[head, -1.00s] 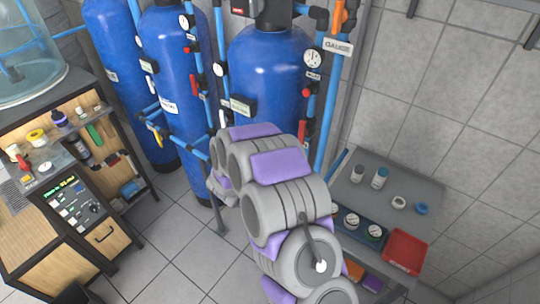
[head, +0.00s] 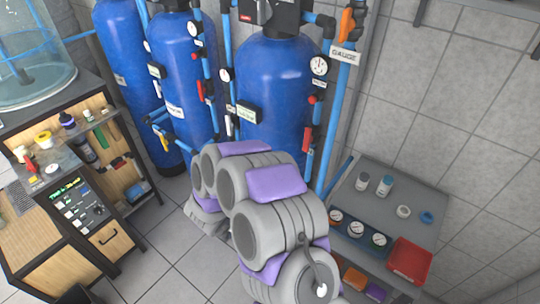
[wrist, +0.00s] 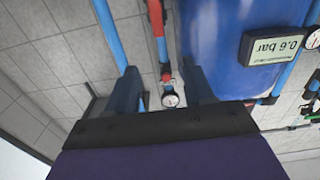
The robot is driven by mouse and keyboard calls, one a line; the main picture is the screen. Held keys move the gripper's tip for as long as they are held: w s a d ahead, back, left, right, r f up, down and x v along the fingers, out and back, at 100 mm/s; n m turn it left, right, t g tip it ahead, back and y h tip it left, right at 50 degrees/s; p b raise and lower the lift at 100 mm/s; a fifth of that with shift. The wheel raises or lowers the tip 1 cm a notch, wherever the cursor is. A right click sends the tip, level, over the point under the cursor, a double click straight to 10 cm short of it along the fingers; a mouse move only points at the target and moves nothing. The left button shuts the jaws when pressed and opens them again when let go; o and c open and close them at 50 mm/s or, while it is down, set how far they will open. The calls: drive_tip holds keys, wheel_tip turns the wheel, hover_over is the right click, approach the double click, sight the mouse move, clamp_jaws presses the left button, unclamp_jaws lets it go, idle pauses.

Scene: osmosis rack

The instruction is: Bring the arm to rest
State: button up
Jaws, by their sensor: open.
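My gripper (wrist: 165,90) shows in the wrist view with its two dark fingers apart and nothing between them. Behind the gap are a small round gauge (wrist: 170,99) and a pipe with a red section; the fingers look apart from them. In the head view my grey and purple arm is folded in front of the blue tanks, and its gripper end is hidden behind the arm links. A blue tank (wrist: 215,45) with a display reading 0.6 bar (wrist: 276,46) stands to the right of the fingers in the wrist view.
Blue tanks (head: 273,95) with pipes and valves stand behind my arm. A grey trolley (head: 385,208) at the right carries small jars, gauges and a red tray (head: 409,260). A wooden workbench (head: 95,245) with a control panel is at the left. Tiled floor (head: 165,265) lies clear between.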

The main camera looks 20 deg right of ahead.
drive_tip(key=w+a+r+n+y+b, duration=0.2)
drive_tip(key=w+a+n+y+b, duration=0.15)
drive_tip(key=a+y, duration=1)
drive_tip(key=s+a+r+n+g+y, duration=0.2)
drive_tip(key=s+a+n+y, duration=0.2)
drive_tip(key=s, duration=0.3)
drive_tip(key=s+d+n+g+h+b, duration=0.1)
drive_tip(key=s+d+g, duration=0.2)
drive_tip(key=s, duration=0.9)
drive_tip(key=s+d+f+g+h+b, duration=0.1)
drive_tip(key=s+d+g, duration=0.3)
drive_tip(key=s, duration=0.8)
drive_tip(key=s+d+n+g+h+b, duration=0.1)
drive_tip(key=s+d+g, duration=0.2)
drive_tip(key=s+d, duration=0.4)
drive_tip(key=s, duration=0.5)
drive_tip(key=shift+s+f+n+g, duration=0.2)
drive_tip(key=shift+s+n+g, duration=0.15)
drive_tip(key=shift+g, duration=0.05)
